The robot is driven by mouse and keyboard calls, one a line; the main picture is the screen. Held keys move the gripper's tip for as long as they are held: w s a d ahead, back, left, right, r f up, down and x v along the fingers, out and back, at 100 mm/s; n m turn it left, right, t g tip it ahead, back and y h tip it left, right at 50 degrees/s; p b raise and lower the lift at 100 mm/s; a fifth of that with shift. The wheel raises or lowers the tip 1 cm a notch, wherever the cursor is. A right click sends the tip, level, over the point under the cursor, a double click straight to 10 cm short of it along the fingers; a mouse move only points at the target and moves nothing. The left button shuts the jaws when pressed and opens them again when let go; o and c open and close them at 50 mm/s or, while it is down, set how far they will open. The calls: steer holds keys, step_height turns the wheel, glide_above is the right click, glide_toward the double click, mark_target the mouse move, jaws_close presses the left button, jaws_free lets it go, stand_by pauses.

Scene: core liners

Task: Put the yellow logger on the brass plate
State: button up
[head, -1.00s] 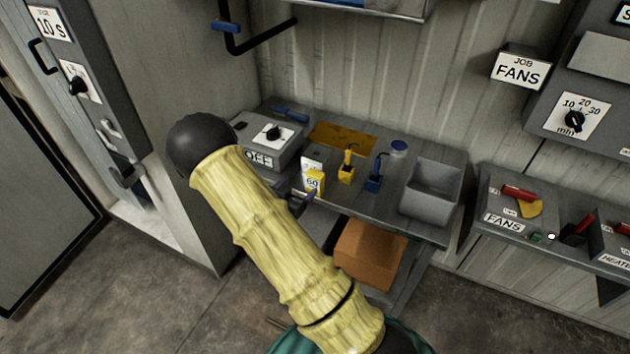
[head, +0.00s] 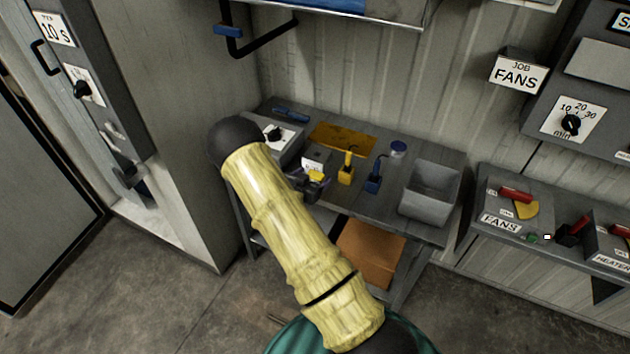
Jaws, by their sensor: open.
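The yellow logger (head: 346,173), a small yellow block with a thin upright stem, stands on the grey bench. The brass plate (head: 340,137) lies flat and bare behind it, near the wall. My gripper (head: 314,183) is open at the end of my yellow-sleeved arm, to the left of the logger. It looks apart from the logger. The fingers are small and dark, and they overlap a yellow item (head: 317,174) beside a white card. Whether they touch that item I cannot tell.
A similar blue device (head: 374,178) stands just right of the logger. A blue-lidded jar (head: 398,148) and a grey open bin (head: 431,191) are farther right. An orange box (head: 370,255) sits below the bench.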

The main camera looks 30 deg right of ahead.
steer(key=shift+x, duration=1.1)
steer(key=shift+s+a, duration=0.1)
steer(key=shift+a, duration=0.1)
steer(key=shift+d, duration=0.15)
steer(key=c, duration=1.2)
step_height(320, 180, up, 10)
steer(key=shift+r+b, duration=0.1)
steer(key=shift+b, duration=0.8)
